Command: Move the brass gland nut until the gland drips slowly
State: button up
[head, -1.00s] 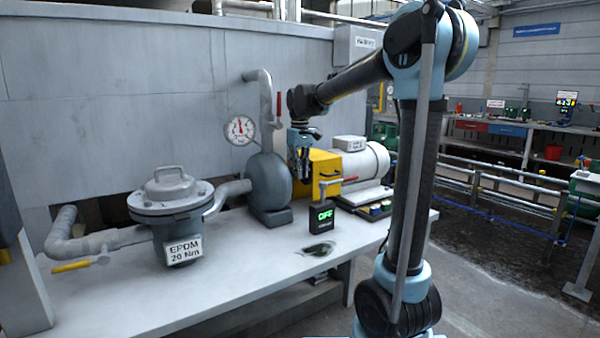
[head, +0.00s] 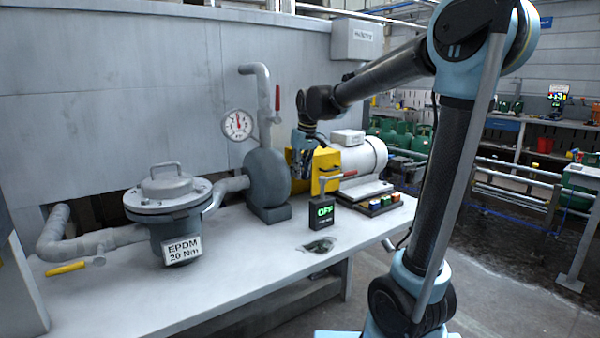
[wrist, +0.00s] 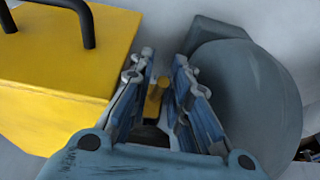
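My gripper (head: 300,168) hangs in front of the gap between the round grey pump casing (head: 267,180) and the yellow guard (head: 326,165). In the wrist view, its two fingers (wrist: 166,72) are apart. A small brass-coloured piece (wrist: 158,90), likely the gland nut, shows in the gap between them, with a dark rounded part below it. I cannot tell whether a finger touches the brass piece. In the head view the nut is hidden behind my gripper. No drip is visible.
The yellow guard (wrist: 60,75) and grey casing (wrist: 250,95) flank my fingers closely. A black box reading OFF (head: 321,211) stands in front, with a dark wet-looking patch (head: 318,246) on the bench. A strainer labelled EPDM 20 Nm (head: 170,210) is at left.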

jog(key=shift+r, duration=0.1)
jog(key=v, duration=1.1)
jog(key=shift+r, duration=0.35)
jog(key=shift+m+h, duration=0.3)
jog(key=shift+m, duration=0.6)
jog(key=s+d+f, duration=0.1)
jog(key=s+d, duration=0.1)
jog(key=d, duration=0.1)
jog(key=s+d+f, duration=0.1)
jog(key=d+f, duration=0.1)
jog(key=d, duration=0.1)
jog(key=s+d+f, duration=0.2)
jog(key=shift+s+d+f, duration=0.25)
jog(key=shift+s+d, duration=0.05)
jog(key=shift+d, duration=0.1)
jog(key=s+d+f+m, duration=0.2)
jog(key=s+d+f, duration=0.3)
jog(key=s+f, duration=0.2)
jog(key=s+d+f+m, duration=0.2)
jog(key=s+d+f, duration=0.3)
jog(key=s+f, duration=0.2)
jog(key=s+d+f+m+h, duration=0.1)
jog(key=s+d+f, duration=0.4)
jog(key=f, duration=0.5)
jog(key=shift+s+d+f+m, duration=0.35)
jog(key=shift+s+f+m, duration=0.05)
jog(key=shift+s, duration=0.6)
